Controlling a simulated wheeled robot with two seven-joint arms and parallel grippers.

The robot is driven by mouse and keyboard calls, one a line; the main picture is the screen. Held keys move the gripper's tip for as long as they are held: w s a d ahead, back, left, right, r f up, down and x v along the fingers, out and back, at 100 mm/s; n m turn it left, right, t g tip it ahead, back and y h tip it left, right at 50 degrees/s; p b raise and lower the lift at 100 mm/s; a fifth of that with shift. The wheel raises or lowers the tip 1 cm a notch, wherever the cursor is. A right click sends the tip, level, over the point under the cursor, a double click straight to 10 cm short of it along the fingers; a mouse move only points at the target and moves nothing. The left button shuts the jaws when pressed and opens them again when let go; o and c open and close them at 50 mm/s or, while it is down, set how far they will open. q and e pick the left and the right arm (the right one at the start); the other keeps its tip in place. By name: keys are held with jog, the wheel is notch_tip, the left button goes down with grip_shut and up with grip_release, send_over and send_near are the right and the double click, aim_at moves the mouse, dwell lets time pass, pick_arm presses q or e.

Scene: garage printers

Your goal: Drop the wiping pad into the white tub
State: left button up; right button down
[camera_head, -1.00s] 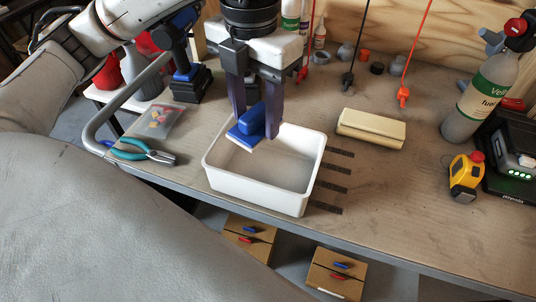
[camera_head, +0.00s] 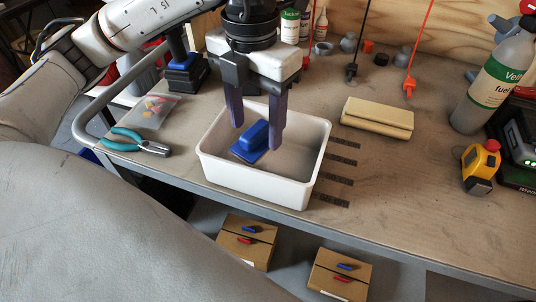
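The white tub (camera_head: 250,185) stands on the workbench near its front edge. The blue wiping pad (camera_head: 250,143) lies inside the tub, toward its left part, with its raised handle facing up. My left gripper (camera_head: 255,138) hangs over the tub with its two dark fingers apart and nothing between them. The fingertips are just above or around the pad's height, and I cannot tell whether they touch it. My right gripper is not in the view.
Teal-handled pliers (camera_head: 138,143) and a clear bag (camera_head: 155,108) lie left of the tub. A cream block (camera_head: 377,118) lies to the right, with dark strips (camera_head: 338,172) before it. A yellow tape measure (camera_head: 480,168) and bottle (camera_head: 490,85) stand farther right.

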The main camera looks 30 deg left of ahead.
pick_arm(q)
jog(key=shift+o, duration=1)
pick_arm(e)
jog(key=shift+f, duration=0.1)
pick_arm(q)
notch_tip(320, 180, up, 10)
jog(key=p, duration=0.3)
jog(key=shift+r, duration=0.15)
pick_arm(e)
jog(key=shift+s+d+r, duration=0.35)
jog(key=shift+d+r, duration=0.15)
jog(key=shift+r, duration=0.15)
pick_arm(q)
jog(key=shift+s, duration=0.1)
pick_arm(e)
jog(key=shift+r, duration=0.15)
